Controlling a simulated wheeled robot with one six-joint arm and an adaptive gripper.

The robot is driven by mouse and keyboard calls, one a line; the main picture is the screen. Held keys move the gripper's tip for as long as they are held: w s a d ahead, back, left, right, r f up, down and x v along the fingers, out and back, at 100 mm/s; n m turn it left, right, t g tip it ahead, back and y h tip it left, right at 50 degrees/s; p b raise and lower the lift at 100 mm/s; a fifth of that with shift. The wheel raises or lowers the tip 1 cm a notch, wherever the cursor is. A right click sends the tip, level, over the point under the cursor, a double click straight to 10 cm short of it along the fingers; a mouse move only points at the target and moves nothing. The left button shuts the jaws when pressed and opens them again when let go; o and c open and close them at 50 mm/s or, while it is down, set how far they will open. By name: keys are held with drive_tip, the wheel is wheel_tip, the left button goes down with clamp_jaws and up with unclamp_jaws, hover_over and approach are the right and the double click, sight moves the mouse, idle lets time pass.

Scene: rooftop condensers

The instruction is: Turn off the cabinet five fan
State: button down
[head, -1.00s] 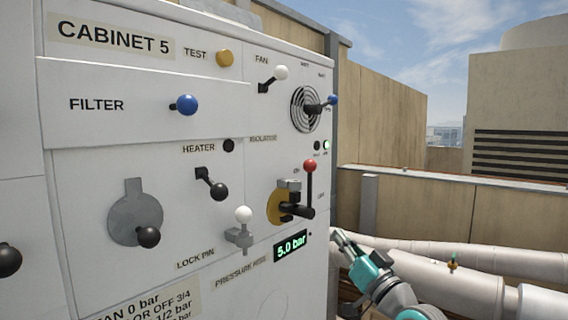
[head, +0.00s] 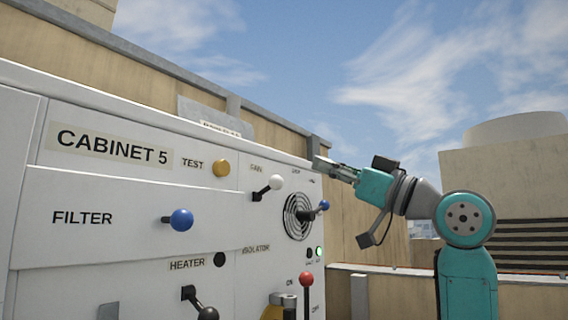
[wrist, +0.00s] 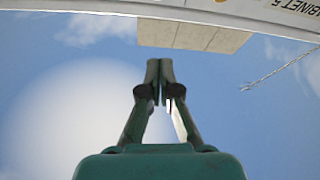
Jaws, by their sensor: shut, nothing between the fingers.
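The white panel of cabinet 5 (head: 112,190) fills the left of the head view. My gripper (head: 316,161) is shut and empty, raised near the panel's upper right edge, above the grille. It touches no knob that I can see. In the wrist view, the closed fingers (wrist: 159,70) show against sky.
A blue filter knob (head: 181,220), a yellow test button (head: 221,168), a black heater knob (head: 208,314) and a red-knobbed isolator lever (head: 306,280) share the panel. Two small lamps sit below the grille; the right one (head: 319,252) looks lit.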

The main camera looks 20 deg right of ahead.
sight(268, 189)
idle(0.3)
drive_tip(key=w+a, duration=0.5)
drive_tip(key=w, duration=0.2)
drive_tip(key=shift+w+a+r, duration=0.2)
drive_tip(key=shift+w, duration=0.1)
idle(0.6)
drive_tip(key=shift+f, duration=0.15)
drive_tip(key=shift+s+f+y, duration=0.1)
drive_tip(key=shift+f+y, duration=0.05)
drive_tip(key=shift+y, duration=0.25)
